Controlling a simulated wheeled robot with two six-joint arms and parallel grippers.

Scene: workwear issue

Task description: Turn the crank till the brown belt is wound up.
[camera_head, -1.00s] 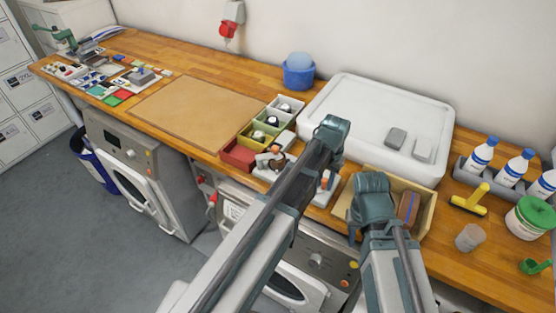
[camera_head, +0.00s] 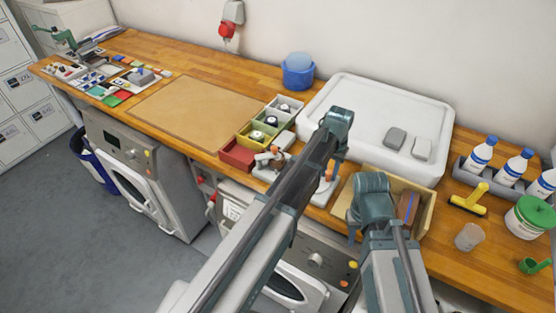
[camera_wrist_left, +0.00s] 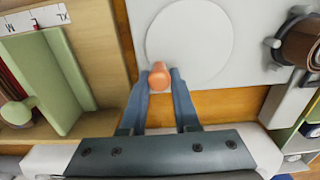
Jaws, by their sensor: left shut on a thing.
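The winder shows a white disc (camera_wrist_left: 190,35) with an orange crank knob (camera_wrist_left: 158,75) in the left wrist view. My left gripper (camera_wrist_left: 159,85) has its two fingers closed on the knob's sides. The brown belt (camera_wrist_left: 298,42) shows as a roll on a hub with pegs at the right edge of that view; any loose end is out of sight or hidden. In the head view, my left gripper (camera_head: 336,142) is over the winder, whose pale base (camera_head: 268,172) is partly hidden by my arm. My right gripper (camera_head: 370,195) is by the wooden box; its fingertips are unclear.
The wooden box (camera_head: 427,222) holds a brown item with a blue edge. Coloured bins (camera_head: 238,155) stand left of the winder, and a white tray (camera_head: 352,100) lies behind. Bottles (camera_head: 482,155) and a yellow tool (camera_head: 468,200) stand right. The tan mat (camera_head: 195,108) is bare.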

